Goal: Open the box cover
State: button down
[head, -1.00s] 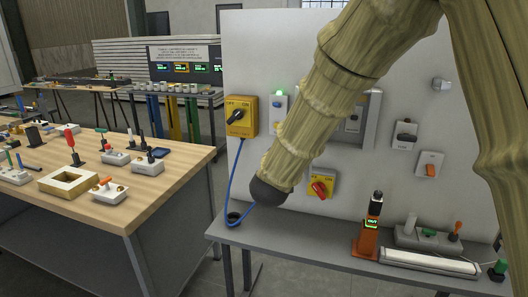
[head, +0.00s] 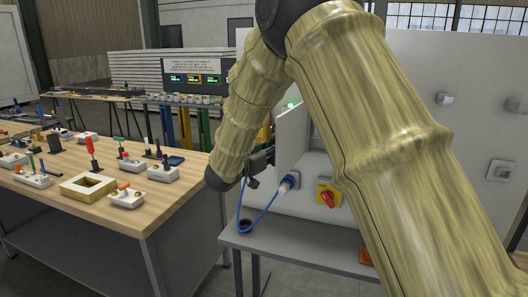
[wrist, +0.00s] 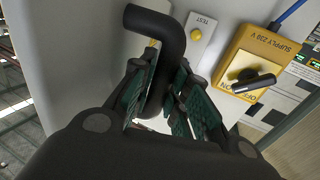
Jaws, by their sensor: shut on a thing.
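The pale grey box cover (head: 292,138) stands out from the white wall panel in the head view, swung away from the box. In the wrist view, a grey surface (wrist: 75,50), which looks like the cover, fills the upper left. My gripper (wrist: 163,78) is shut on a black bent handle (wrist: 155,20), with green-padded fingers on both sides of it. In the head view my gripper (head: 262,160) is at the cover's left side, partly hidden by my arm. The box behind the cover is mostly hidden.
A yellow supply switch (wrist: 245,72) and a TEST button plate (wrist: 197,38) are near my gripper. A blue cable (head: 265,212) hangs below it to the grey bench (head: 300,246). A wooden table (head: 165,205) with several fixtures stands left. A red-knob switch (head: 328,195) is right.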

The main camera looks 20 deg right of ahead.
jog(key=shift+w+a, duration=0.1)
dwell(0.3)
jog(key=c, duration=1.7)
grip_release()
jog(key=shift+o, duration=0.2)
jog(key=v, duration=1.2)
jog(key=shift+f, duration=0.1)
